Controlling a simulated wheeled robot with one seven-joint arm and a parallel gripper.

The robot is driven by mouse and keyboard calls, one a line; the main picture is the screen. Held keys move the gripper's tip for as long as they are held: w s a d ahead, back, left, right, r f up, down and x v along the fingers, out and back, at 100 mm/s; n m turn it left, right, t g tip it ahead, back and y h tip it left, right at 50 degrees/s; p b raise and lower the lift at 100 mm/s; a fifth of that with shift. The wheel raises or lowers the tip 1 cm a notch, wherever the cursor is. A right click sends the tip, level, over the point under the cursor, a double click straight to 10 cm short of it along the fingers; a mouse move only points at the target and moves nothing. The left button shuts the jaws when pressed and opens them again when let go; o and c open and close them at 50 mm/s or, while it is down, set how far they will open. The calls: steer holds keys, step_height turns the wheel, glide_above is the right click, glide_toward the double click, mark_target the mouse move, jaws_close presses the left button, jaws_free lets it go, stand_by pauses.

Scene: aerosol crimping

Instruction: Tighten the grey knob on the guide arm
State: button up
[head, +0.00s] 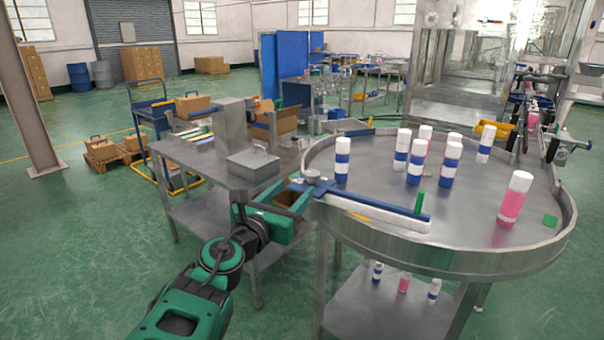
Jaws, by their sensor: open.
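The guide arm (372,211) is a long white bar with a blue edge. It lies across the near left part of the round steel table (480,262), and its left end reaches the table's rim. The grey knob (312,176) is a small round piece at that left end, on a blue bracket. My gripper (290,203), with green fingers, is open just left of and below the knob. It looks empty and close to the bracket. I cannot tell whether it touches anything.
Several blue-and-white cans (415,163) and a pink can (516,198) stand upright on the round table. A steel bench (195,165) with a grey box (252,164) is beside my arm on the left. Green floor is open at the lower left.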

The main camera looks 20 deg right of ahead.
mark_target(308, 178)
steer(key=x, duration=1)
steer(key=shift+d, duration=0.5)
steer(key=c, duration=1.1)
